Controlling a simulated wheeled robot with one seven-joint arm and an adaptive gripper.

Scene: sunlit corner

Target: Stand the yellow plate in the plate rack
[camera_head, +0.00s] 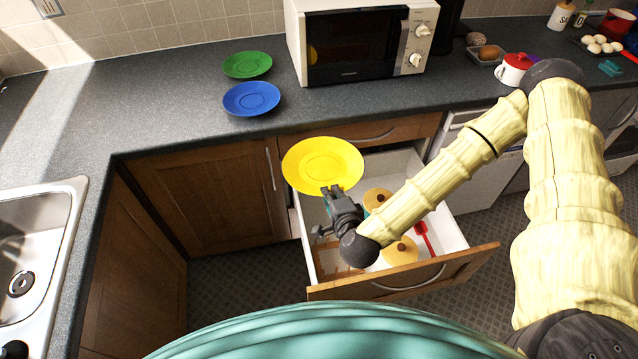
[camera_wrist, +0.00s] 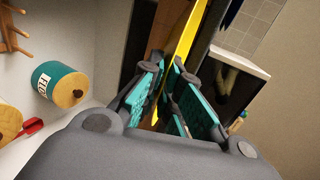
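The yellow plate (camera_head: 322,165) is in the air above the open drawer, in front of the counter edge. My gripper (camera_head: 334,193) is shut on its near rim. In the wrist view the plate (camera_wrist: 186,38) shows edge-on between the teal finger pads. A wooden peg frame, which looks like the plate rack (camera_wrist: 12,32), shows at the upper left of the wrist view. It is cut off by the picture edge. In the head view a bit of brown wood (camera_head: 342,274) shows low in the drawer, mostly hidden by my gripper and arm.
The open drawer (camera_head: 452,226) also holds a teal canister with a wooden lid (camera_wrist: 58,84), another wooden-lidded container (camera_head: 400,250) and a red utensil (camera_head: 424,236). A green plate (camera_head: 247,64), a blue plate (camera_head: 251,98) and a microwave (camera_head: 355,45) are on the counter. The sink (camera_head: 35,250) is at left.

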